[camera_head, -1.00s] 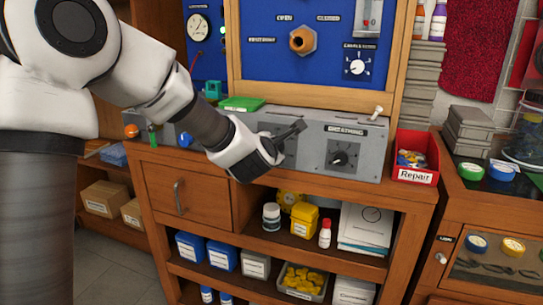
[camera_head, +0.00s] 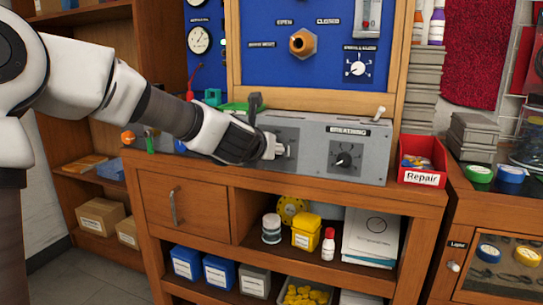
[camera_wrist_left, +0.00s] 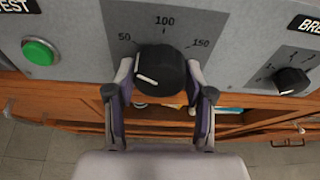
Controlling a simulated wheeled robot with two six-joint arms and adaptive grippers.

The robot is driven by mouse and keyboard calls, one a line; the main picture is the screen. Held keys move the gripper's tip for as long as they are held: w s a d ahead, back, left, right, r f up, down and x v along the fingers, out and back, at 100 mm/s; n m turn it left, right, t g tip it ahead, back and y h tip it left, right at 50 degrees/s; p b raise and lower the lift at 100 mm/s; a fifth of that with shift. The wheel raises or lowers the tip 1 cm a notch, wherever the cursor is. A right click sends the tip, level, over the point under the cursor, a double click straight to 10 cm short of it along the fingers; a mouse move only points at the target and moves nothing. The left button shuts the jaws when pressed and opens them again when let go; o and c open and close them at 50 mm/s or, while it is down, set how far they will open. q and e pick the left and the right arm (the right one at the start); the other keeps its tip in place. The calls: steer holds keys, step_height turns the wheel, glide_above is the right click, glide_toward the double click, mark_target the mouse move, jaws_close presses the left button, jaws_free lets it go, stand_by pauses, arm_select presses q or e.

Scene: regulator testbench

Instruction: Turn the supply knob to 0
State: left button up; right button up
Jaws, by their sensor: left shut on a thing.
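The supply knob (camera_wrist_left: 160,70) is a round black knob with a white pointer mark, on a grey panel with a scale reading 50, 100 and 150. In the left wrist view its mark lies on the left side of its face, below the 50. My left gripper (camera_wrist_left: 160,98) has one finger on each side of the knob and is shut on it. In the head view my left gripper (camera_head: 278,148) is at the left dial of the grey box (camera_head: 315,135) and hides the knob. My right gripper is not in view.
A second black knob (camera_wrist_left: 292,81), under the breathing label, is to the right; it also shows in the head view (camera_head: 344,158). A green button (camera_wrist_left: 40,50) is to the left. A red Repair bin (camera_head: 422,160) stands right of the box. Shelves are below the bench.

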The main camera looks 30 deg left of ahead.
arm_select(q)
steer(key=n, duration=0.3)
steer(key=shift+h+p, duration=0.3)
steer(key=shift+h, duration=0.1)
steer(key=shift+n+t+h, duration=0.5)
steer(key=shift+n, duration=1.2)
steer(key=o, duration=1.2)
steer(key=shift+c, duration=0.2)
